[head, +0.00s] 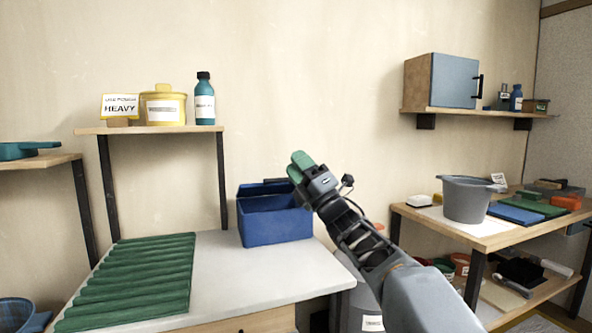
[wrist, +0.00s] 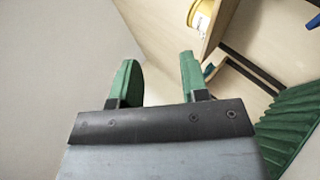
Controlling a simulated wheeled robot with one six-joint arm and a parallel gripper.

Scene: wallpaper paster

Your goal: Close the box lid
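The blue box (head: 275,228) stands on the light grey tabletop, near its back right. Its lid (head: 262,187) appears raised along the back edge, and the inside of the box shows from the front. My gripper (head: 301,160) is just above the box's right rear, with my arm reaching in from the lower right and hiding part of the box's right side. In the wrist view, the two green fingers of my gripper (wrist: 158,72) are spread apart with nothing between them. The box cannot be made out in that view.
A green ribbed mat (head: 140,280) lies left of the box on the grey tabletop (head: 255,275). A raised shelf (head: 150,130) holds a yellow pot (head: 163,106) and a teal bottle (head: 204,100). A grey bucket (head: 467,199) stands on the right bench. The tabletop before the box is clear.

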